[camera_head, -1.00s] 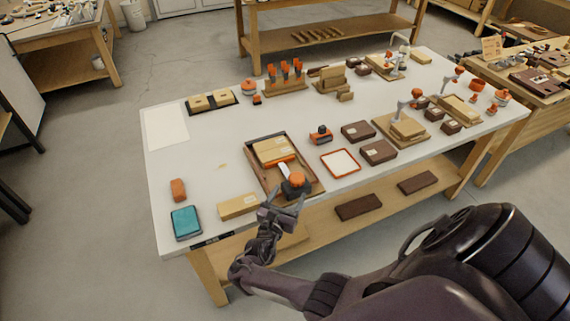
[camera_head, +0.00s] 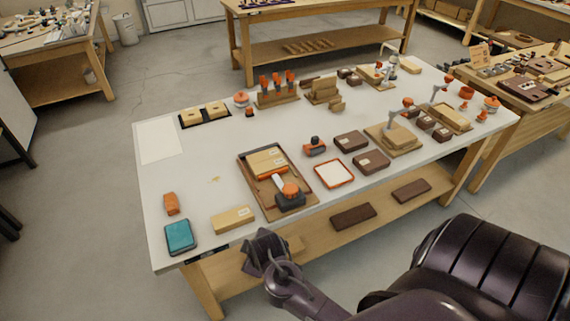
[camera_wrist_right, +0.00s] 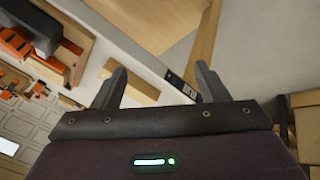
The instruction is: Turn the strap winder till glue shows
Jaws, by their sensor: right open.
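The strap winder (camera_head: 290,194), with a round orange knob on a dark body and a pale strip beside it, sits at the near end of a brown tray (camera_head: 246,176). A tan block (camera_head: 267,161) with an orange edge lies behind it in the tray. I cannot make out any glue. My right gripper (camera_head: 265,243) is in front of the table's near edge, apart from the winder. In the right wrist view its two fingers (camera_wrist_right: 161,76) are spread with nothing held. Part of a dark and orange object shows at that view's upper left. My left gripper is out of view.
A tan box (camera_head: 233,219), a teal-topped case (camera_head: 180,237) and an orange block (camera_head: 171,204) stand left of the tray. A white-topped, orange-rimmed pad (camera_head: 334,174) and dark boxes (camera_head: 371,162) lie right. The tabletop (camera_head: 205,165) left of the tray is mostly clear.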

